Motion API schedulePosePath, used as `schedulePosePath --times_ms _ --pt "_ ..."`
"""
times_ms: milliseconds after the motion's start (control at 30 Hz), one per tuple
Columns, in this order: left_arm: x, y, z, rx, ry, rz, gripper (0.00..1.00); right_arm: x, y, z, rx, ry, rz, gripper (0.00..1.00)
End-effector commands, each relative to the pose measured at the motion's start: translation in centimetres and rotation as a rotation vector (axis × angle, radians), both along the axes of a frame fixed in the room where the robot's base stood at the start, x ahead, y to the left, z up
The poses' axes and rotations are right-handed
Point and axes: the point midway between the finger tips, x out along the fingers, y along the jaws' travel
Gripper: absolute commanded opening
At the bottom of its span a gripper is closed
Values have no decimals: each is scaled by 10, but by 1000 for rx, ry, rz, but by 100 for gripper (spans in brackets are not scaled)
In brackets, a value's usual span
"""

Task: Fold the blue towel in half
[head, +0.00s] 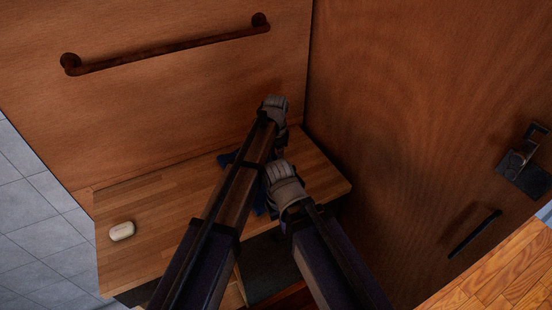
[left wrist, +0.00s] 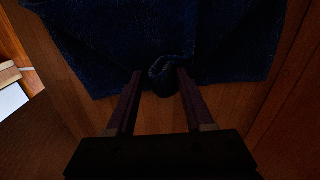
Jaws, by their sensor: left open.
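The blue towel (left wrist: 110,35) lies on the wooden bench top, with a raised, curled fold at its near edge in the left wrist view. In the head view only scraps of the towel (head: 229,158) show, since my arms cover most of it. My left gripper (left wrist: 160,72) is open, with one finger on each side of the curled fold. In the head view the left gripper (head: 273,108) is over the back of the bench. My right gripper (head: 284,185) is nearer the front edge, over or beside the towel; its fingertips are hidden.
A pale soap bar (head: 122,231) lies at the left end of the wooden bench (head: 160,205). A wooden wall with a dark rail (head: 170,48) stands behind. A wooden panel with a handle (head: 523,163) closes off the right. The bench between soap and towel is clear.

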Motion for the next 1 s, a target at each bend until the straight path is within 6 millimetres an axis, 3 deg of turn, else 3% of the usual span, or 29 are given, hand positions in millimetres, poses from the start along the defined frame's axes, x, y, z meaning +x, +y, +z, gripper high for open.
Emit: schedulePosePath --times_ms 600,1000 --pt "0 0 0 0 0 0 100 0 0 0 0 0 0 0" --pt "5 -7 0 0 0 -1 100 0 0 0 0 0 0 0"
